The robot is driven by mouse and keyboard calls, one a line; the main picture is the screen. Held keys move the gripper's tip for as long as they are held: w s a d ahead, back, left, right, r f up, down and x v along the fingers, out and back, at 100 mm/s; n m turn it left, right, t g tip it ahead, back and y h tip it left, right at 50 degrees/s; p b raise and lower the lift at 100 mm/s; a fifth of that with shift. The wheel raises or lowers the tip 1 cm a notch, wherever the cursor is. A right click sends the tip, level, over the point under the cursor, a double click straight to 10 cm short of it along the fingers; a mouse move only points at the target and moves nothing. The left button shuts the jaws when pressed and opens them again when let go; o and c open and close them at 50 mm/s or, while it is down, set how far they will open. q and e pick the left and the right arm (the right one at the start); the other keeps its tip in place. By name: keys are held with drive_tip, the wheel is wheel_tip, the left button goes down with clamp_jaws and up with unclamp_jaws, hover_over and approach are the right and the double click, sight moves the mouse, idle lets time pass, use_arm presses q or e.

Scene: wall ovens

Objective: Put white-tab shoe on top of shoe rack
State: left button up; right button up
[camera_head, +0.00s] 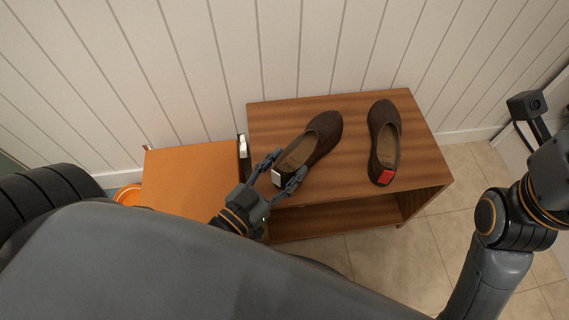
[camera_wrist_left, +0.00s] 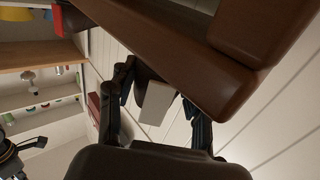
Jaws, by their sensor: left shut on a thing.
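The white-tab shoe (camera_head: 323,130) is dark brown, with its white heel tab (camera_head: 278,178) toward me and its toe pointing to the back right. It lies over the left part of the wooden shoe rack's top (camera_head: 270,115); I cannot tell if it fully rests there. My left gripper (camera_head: 280,174) is shut on its heel end, at the rack's front edge. In the left wrist view the white tab (camera_wrist_left: 157,103) shows between the fingers. A matching shoe with a red tab (camera_head: 384,150) stands to the right on the rack top.
An orange-brown box-like surface (camera_head: 190,175) stands left of the rack. The rack has an open lower shelf (camera_head: 340,217). A white panelled wall (camera_head: 290,45) is behind. Free rack top lies between and beside the shoes.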

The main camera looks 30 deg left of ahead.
use_arm(q)
drive_tip(key=o, duration=1.5)
drive_tip(key=shift+c, duration=0.2)
drive_tip(key=shift+o, duration=0.5)
drive_tip(key=shift+f, duration=0.1)
drive_tip(key=shift+s, duration=0.1)
